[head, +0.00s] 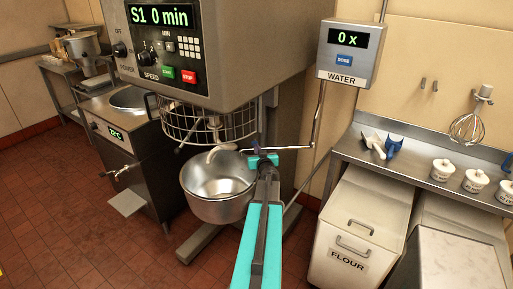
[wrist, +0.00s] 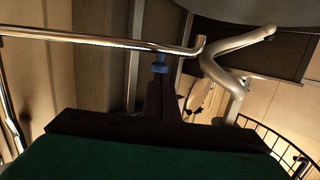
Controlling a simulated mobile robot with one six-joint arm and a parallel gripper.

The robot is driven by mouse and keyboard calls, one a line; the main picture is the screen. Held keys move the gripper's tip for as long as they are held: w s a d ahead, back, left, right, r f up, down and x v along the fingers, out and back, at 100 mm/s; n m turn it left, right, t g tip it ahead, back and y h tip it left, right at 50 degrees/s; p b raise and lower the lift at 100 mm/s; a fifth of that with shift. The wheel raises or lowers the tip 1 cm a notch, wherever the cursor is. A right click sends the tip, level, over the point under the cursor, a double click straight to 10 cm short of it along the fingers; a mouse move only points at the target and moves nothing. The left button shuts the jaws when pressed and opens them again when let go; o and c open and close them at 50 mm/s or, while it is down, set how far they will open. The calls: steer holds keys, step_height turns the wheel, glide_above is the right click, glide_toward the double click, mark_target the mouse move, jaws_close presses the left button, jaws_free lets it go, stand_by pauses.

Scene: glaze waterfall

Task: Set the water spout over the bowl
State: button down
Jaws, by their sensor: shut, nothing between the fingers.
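The water spout (head: 290,148) is a thin metal pipe that comes down from the water box (head: 348,52) and bends left toward the bowl. Its free end shows near the right rim of the steel bowl (head: 213,205), which looks empty; I cannot tell whether the end is inside the rim. In the wrist view the spout (wrist: 90,40) crosses the top, ending beside the dough hook (wrist: 222,72). My gripper (head: 262,158) is shut and empty by the spout. Its dark fingers (wrist: 160,88) are just below a small blue piece (wrist: 160,64) under the pipe.
The mixer (head: 205,65) with its wire guard (head: 200,120) stands above the bowl. The flour bin (head: 362,225) and a steel shelf (head: 430,175) with tubs are on the right. A cooker (head: 125,150) stands left. Tiled floor at front left is clear.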

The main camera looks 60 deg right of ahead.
steer(key=v, duration=1.2)
steer(key=shift+s+d+f+b, duration=0.2)
steer(key=shift+s+f+b, duration=0.1)
steer(key=shift+b, duration=0.1)
stand_by(0.4)
